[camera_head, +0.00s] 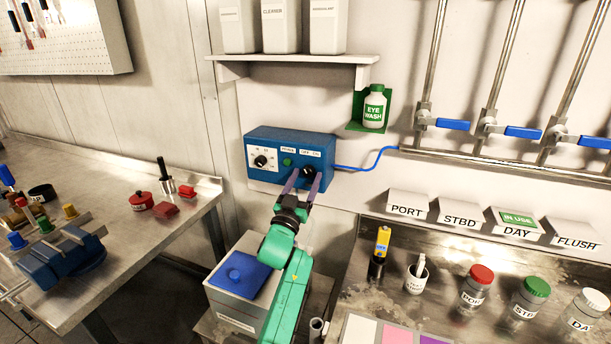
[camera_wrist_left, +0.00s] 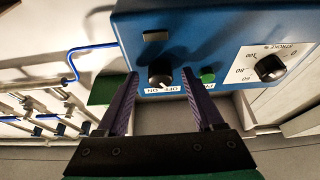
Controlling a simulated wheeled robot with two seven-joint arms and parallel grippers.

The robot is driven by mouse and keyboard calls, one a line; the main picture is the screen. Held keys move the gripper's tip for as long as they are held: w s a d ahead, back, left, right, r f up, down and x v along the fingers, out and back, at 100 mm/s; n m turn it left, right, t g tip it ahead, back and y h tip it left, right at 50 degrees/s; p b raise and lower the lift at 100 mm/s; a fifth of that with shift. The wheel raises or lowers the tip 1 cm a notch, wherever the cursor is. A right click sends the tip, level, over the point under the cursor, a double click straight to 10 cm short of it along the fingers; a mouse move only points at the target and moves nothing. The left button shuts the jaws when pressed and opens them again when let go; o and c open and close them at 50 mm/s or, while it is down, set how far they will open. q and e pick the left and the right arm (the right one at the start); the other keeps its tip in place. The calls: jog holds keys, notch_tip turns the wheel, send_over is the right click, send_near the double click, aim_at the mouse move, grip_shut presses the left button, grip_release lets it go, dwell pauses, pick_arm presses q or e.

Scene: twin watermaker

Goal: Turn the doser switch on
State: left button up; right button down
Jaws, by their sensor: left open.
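The doser (camera_head: 262,146) is a blue box on the wall in the middle of the head view. Its black switch knob (camera_head: 308,171) sits on the right of the front face, under an OFF ON label. My left gripper (camera_head: 303,181) is open in front of the knob. The wrist view, which is upside down, shows the knob (camera_wrist_left: 160,75) between the spread purple fingers (camera_wrist_left: 159,86), with no clear contact. The fingers partly cover the knob in the head view. My right gripper is not in view.
The doser also carries a stroke dial (camera_head: 262,160) and a green lamp (camera_head: 287,162). A blue tube (camera_head: 372,166) leaves its right side. A shelf with white jugs (camera_head: 300,62) is above. A bin with a blue lid (camera_head: 240,273) stands below.

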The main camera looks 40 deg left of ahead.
pick_arm(q)
jog(key=shift+c, duration=0.3)
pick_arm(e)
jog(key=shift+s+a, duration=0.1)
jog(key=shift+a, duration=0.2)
pick_arm(q)
grip_shut()
